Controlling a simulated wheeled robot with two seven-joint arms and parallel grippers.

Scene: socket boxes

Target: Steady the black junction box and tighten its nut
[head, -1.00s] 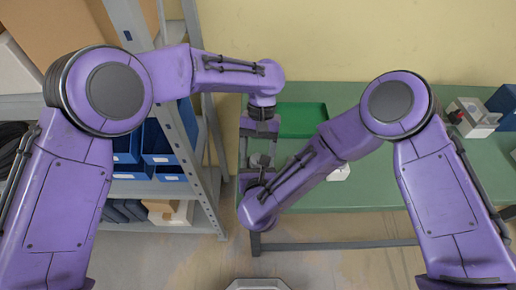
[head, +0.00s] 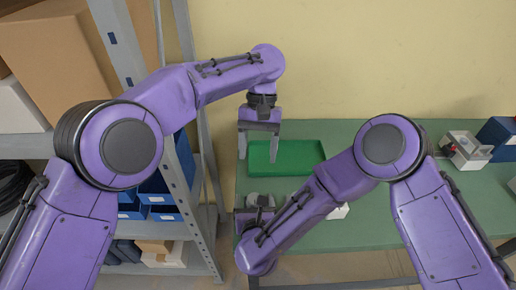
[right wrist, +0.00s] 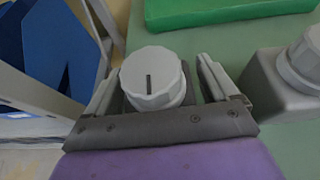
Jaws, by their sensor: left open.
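A light grey, ridged round nut with a dark slot (right wrist: 152,78) shows in the right wrist view, between the fingers of my right gripper (right wrist: 158,88). The left finger is close beside it; a gap shows to the right finger, so the jaws look open. A dark sliver shows under the nut; the black junction box is otherwise hidden. In the head view my right gripper (head: 258,201) is low over the table's left end, at a grey round part. My left gripper (head: 259,143) is higher and farther back, open and empty, fingers pointing down beside the green tray.
A green tray (head: 300,150) lies on the green table (head: 370,232). A grey box with a round nut (right wrist: 285,95) stands right of my right gripper. A box with a red part (head: 468,152) and a blue bin (head: 497,136) are far right. Shelving (head: 188,165) stands left.

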